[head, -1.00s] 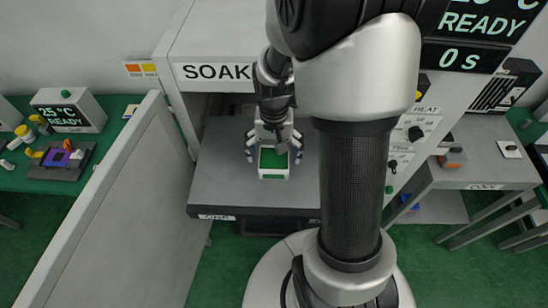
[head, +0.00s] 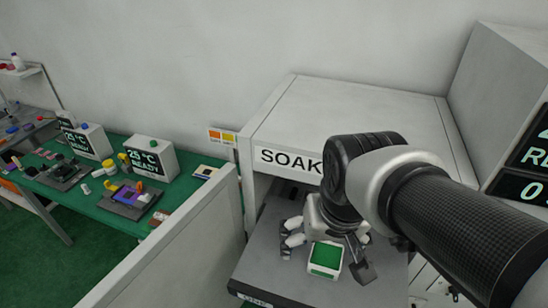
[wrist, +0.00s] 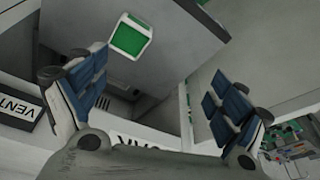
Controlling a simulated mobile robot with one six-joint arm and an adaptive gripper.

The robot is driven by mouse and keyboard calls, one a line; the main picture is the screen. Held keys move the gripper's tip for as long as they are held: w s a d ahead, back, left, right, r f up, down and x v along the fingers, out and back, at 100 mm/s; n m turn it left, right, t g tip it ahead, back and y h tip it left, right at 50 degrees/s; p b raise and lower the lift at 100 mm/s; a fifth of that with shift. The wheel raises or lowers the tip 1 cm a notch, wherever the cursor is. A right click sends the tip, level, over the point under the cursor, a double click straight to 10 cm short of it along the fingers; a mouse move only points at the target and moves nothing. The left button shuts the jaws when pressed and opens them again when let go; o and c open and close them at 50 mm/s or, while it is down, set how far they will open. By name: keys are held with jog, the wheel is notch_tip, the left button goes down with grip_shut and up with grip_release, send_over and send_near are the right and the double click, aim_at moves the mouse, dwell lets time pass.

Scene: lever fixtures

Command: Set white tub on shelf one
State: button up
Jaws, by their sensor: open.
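The white tub (head: 325,259), a small square box with a green inside or top, stands upright on the grey pulled-out shelf (head: 272,258) under the SOAK cabinet. The shelf's front label is partly cut off and hard to read. My gripper (head: 325,254) is open, with its fingers spread close to the tub in the head view. In the wrist view the tub (wrist: 130,37) lies beyond the left fingertip, apart from both fingers, with nothing between them. The gripper and arm hide part of the shelf.
The SOAK cabinet (head: 345,115) stands above and behind the shelf. A grey door panel (head: 175,255) stands open to the left. A green bench (head: 125,228) with display boxes and small parts is further left. Another unit with a display (head: 525,150) stands at right.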

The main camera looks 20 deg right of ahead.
jog(key=s+a+r+n+t, duration=0.1)
jog(key=s+a+r+n, duration=0.1)
jog(key=s, duration=0.3)
jog(key=shift+s+a+t, duration=0.25)
jog(key=shift+a+t, duration=0.05)
notch_tip(320, 180, down, 13)
jog(key=b, duration=1.2)
jog(key=shift+r+b, duration=0.15)
jog(key=shift+b, duration=0.15)
